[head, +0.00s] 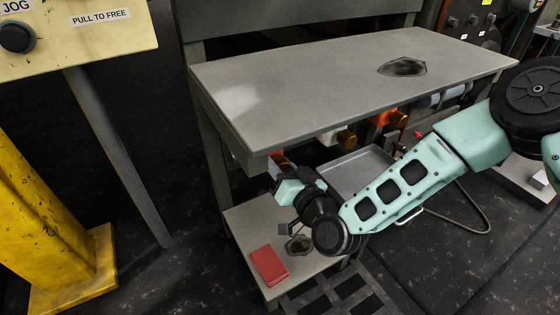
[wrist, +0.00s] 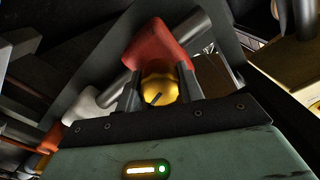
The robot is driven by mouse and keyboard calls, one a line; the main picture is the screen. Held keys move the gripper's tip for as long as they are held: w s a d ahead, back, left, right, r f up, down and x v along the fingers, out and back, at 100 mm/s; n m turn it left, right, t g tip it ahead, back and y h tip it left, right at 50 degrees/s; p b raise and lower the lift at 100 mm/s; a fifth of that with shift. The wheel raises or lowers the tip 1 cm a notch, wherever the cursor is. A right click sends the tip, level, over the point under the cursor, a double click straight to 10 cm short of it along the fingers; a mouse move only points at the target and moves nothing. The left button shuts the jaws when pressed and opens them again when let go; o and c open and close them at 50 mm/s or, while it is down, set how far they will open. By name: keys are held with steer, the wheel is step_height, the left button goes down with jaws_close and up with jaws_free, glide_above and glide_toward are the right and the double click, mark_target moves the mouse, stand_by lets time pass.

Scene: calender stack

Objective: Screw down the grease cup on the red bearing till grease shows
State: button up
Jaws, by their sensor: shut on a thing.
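In the wrist view, the red bearing (wrist: 155,45) sits on a grey shaft. The brass grease cup (wrist: 158,82) is on its near side, with a dark line across its face. My gripper (wrist: 160,88) is shut on the cup, one finger on each side. No grease can be made out at this size. In the head view, my gripper (head: 282,169) reaches under the front left corner of the grey table top, at a small piece of the red bearing (head: 276,158). The cup there is hidden by the gripper and table edge.
A lower shelf (head: 240,222) bears a red block (head: 269,266). A grey tray (head: 355,170) lies behind my arm. A yellow post (head: 40,220) stands left.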

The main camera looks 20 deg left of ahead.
steer(key=shift+m, duration=0.6)
steer(key=shift+f, duration=0.1)
steer(key=o, duration=1)
steer(key=shift+p, duration=0.3)
steer(key=p+v, duration=0.6)
steer(key=v, duration=1.1)
steer(key=shift+s, duration=0.3)
steer(key=shift+d, duration=0.1)
